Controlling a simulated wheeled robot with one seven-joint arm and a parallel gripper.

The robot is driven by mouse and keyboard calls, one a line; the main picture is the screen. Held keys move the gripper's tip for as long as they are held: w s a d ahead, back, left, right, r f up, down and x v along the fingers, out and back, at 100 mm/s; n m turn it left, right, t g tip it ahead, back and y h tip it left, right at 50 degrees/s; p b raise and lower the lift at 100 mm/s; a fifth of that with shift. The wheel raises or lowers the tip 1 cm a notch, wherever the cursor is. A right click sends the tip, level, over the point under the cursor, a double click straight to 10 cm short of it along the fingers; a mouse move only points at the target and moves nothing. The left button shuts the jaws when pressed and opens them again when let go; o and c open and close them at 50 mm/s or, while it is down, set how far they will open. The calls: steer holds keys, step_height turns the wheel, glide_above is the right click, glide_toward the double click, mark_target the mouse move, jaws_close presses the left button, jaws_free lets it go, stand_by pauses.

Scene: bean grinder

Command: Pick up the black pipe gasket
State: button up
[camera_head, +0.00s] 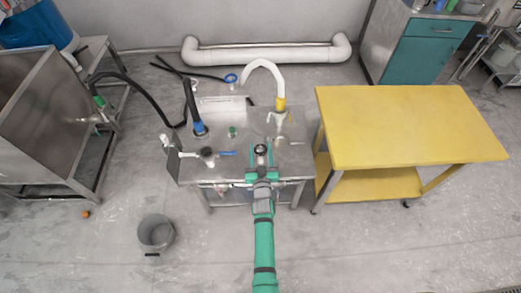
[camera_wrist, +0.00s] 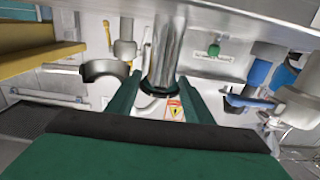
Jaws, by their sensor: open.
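In the wrist view, a black ring, which looks like the pipe gasket (camera_wrist: 158,91), sits around the lower end of a shiny vertical metal pipe (camera_wrist: 165,50). My gripper (camera_wrist: 160,82) has its two green fingers apart, one to each side of the pipe and ring in the picture. I cannot tell whether either finger touches the ring. In the head view, my gripper (camera_head: 262,175) is at the front edge of the steel table (camera_head: 215,172), beside metal fittings. The gasket cannot be made out there.
A dark curved clamp-like part (camera_wrist: 104,70) is left of the pipe in the wrist view. Blue and grey pipe fittings (camera_wrist: 258,72) are on the right. A yellow table (camera_head: 410,125) stands right of the steel table. A grey bucket (camera_head: 156,232) stands on the floor, front left.

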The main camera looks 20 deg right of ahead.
steer(key=shift+x, duration=1.5)
steer(key=shift+f, duration=0.1)
steer(key=c, duration=0.7)
